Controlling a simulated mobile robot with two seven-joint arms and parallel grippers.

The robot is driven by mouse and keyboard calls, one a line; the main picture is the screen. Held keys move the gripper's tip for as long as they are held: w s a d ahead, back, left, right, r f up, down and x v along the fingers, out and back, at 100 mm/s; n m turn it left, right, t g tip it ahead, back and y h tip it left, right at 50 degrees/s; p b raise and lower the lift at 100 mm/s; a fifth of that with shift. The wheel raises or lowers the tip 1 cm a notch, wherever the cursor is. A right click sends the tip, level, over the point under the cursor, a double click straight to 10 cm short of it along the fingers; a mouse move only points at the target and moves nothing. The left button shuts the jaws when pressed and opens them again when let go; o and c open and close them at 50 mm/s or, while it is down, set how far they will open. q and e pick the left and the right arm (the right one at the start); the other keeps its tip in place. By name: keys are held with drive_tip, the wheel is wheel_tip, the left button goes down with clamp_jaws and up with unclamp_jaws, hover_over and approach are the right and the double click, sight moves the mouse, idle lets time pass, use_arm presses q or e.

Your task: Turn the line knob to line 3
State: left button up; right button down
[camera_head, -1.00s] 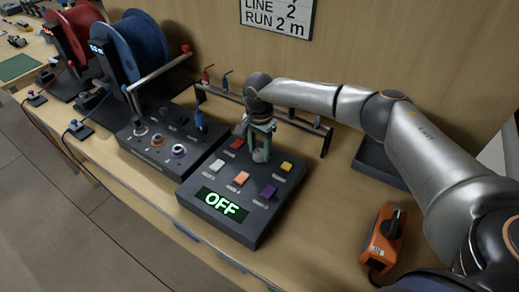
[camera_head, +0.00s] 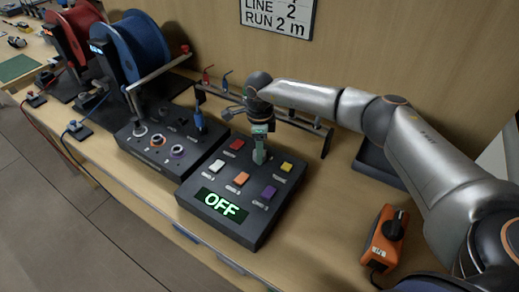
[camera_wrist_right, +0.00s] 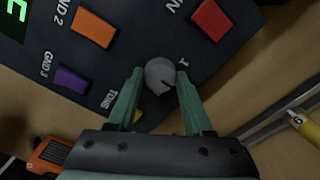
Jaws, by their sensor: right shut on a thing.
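The dark control box (camera_head: 228,228) stands on the bench with its display (camera_head: 221,205) reading OFF. My right gripper (camera_head: 260,158) comes down on the far part of its top. In the right wrist view the round grey knob (camera_wrist_right: 160,74) sits between the green fingertips of my right gripper (camera_wrist_right: 159,78), which are shut on it. In the head view the gripper mostly hides the knob. My left gripper is not in view.
Red (camera_head: 235,145), white (camera_head: 217,166), orange (camera_head: 242,178), purple (camera_head: 269,193) and yellow (camera_head: 287,167) buttons surround the gripper. A rail (camera_head: 303,121) runs behind. The wall sign (camera_head: 278,17) reads LINE 2, RUN 2 m. An orange device (camera_head: 383,240) lies right; another dark panel (camera_head: 165,150) stands left.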

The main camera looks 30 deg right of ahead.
drive_tip(key=m, duration=0.6)
drive_tip(key=shift+r+p, duration=0.1)
drive_tip(key=shift+p, duration=0.25)
drive_tip(key=m+p, duration=0.1)
drive_tip(key=m, duration=0.5)
drive_tip(key=shift+d, duration=0.1)
drive_tip(key=shift+m, duration=0.3)
drive_tip(key=shift+c, duration=1.6)
unclamp_jaws()
wheel_tip(320, 180, up, 12)
drive_tip(key=b, duration=0.1)
drive_tip(key=shift+r, duration=0.2)
